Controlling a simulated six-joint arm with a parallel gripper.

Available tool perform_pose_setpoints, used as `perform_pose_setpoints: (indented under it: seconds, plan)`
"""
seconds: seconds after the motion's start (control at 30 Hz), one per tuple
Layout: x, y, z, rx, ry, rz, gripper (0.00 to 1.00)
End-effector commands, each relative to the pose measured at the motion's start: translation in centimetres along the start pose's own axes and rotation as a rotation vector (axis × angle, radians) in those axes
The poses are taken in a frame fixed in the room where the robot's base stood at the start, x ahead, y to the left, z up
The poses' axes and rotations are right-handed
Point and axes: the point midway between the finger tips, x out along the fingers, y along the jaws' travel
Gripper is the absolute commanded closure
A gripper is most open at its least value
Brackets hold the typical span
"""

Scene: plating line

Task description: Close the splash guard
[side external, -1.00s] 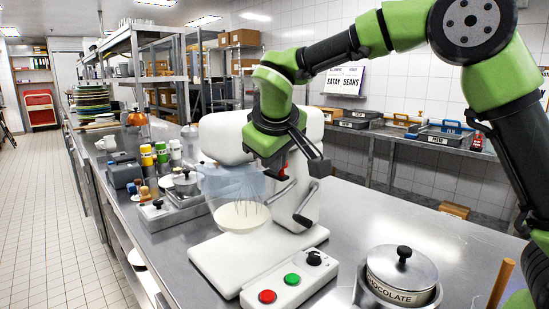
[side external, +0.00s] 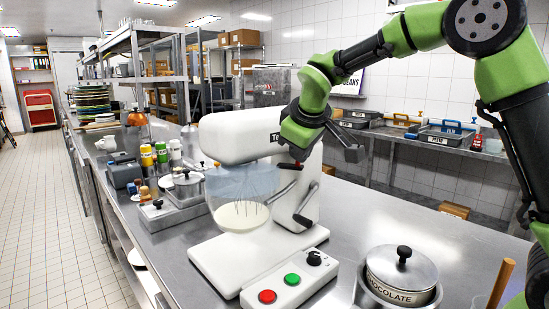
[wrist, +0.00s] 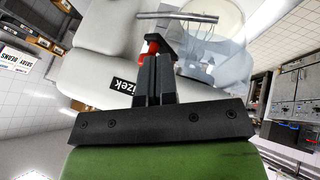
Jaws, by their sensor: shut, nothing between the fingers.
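The white mixer (side external: 240,136) stands on the steel counter with its bowl (side external: 240,218) below the head and a wire whisk in it. The splash guard (side external: 232,180) is a clear bluish curved shield around the upper bowl; it also shows in the wrist view (wrist: 228,66). My gripper (side external: 298,158) is beside the mixer head, fingers down. In the wrist view my gripper (wrist: 154,62) has its fingers together and empty, with a red knob (wrist: 152,44) right at their tips. I cannot tell whether they touch it. The far side of the guard is hidden.
A control box (side external: 290,280) and a chocolate pot (side external: 402,270) stand in front. Jars and bottles (side external: 160,155) crowd the left.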

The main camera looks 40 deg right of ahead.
Motion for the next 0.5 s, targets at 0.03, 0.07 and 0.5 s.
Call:
perform_pose_setpoints:
  seconds: [0.03,0.07,0.5]
  plan:
    - [0.13,0.22,0.0,0.001,0.0,0.0,1.0]
    - [0.18,0.32,0.0,0.001,0.0,0.0,1.0]
    - [0.36,0.68,-0.03,0.0,0.0,0.0,1.0]
